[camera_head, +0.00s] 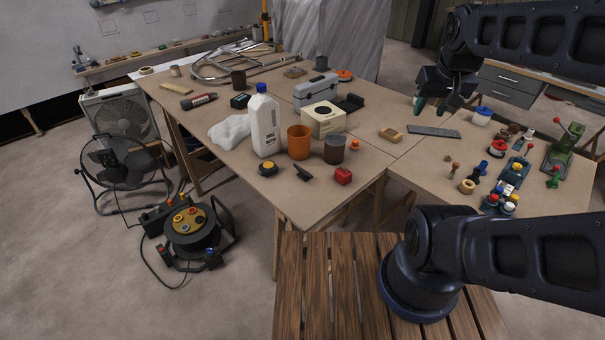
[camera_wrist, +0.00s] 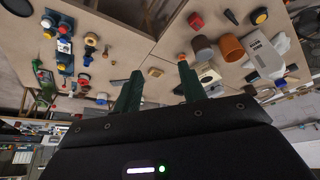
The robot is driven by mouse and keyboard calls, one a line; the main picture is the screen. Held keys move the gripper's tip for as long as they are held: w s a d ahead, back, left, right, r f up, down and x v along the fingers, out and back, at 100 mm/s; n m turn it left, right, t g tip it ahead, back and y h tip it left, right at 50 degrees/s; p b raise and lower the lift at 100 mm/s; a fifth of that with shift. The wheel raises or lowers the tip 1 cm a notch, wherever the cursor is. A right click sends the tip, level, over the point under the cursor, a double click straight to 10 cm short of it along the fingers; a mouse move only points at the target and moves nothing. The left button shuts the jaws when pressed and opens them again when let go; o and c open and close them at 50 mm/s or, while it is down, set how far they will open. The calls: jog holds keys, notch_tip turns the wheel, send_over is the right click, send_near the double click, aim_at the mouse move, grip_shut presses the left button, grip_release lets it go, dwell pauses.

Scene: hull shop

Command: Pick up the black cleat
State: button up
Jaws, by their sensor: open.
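The black cleat (camera_head: 303,172) lies on the brown table near its front edge, between a yellow-and-black round piece (camera_head: 267,168) and a red block (camera_head: 343,176). In the wrist view the cleat (camera_wrist: 231,16) shows small near the top edge. My gripper (camera_head: 436,106) hangs above the right part of the tables, well away from the cleat, to its right and further back. Its two green fingers are apart with nothing between them, as the wrist view also shows (camera_wrist: 160,85).
Behind the cleat stand an orange cup (camera_head: 299,142), a grey cup (camera_head: 334,149) and a tall white bottle (camera_head: 264,125). Many small fittings crowd the right table, with a green tool (camera_head: 561,148) there. A slatted wooden surface (camera_head: 318,290) is in front. A cable reel (camera_head: 190,228) sits on the floor.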

jog(key=w+a+f+n+g, duration=0.1)
jog(key=w+a+f, duration=0.15)
jog(key=w, duration=0.25)
jog(key=w+a+f+n, duration=0.1)
jog(key=w+a+n, duration=0.15)
jog(key=w, duration=0.35)
jog(key=n+g, duration=0.4)
jog(key=n, duration=0.1)
send_over(302, 170)
jog(key=f, duration=2.7)
jog(key=shift+w+d, duration=0.1)
jog(key=shift+d, duration=0.15)
notch_tip(302, 170, down, 5)
jog(key=shift+a+f, duration=0.15)
jog(key=shift+f, duration=1.15)
jog(key=shift+a+f, duration=0.1)
jog(key=shift+f, duration=1.2)
grip_shut()
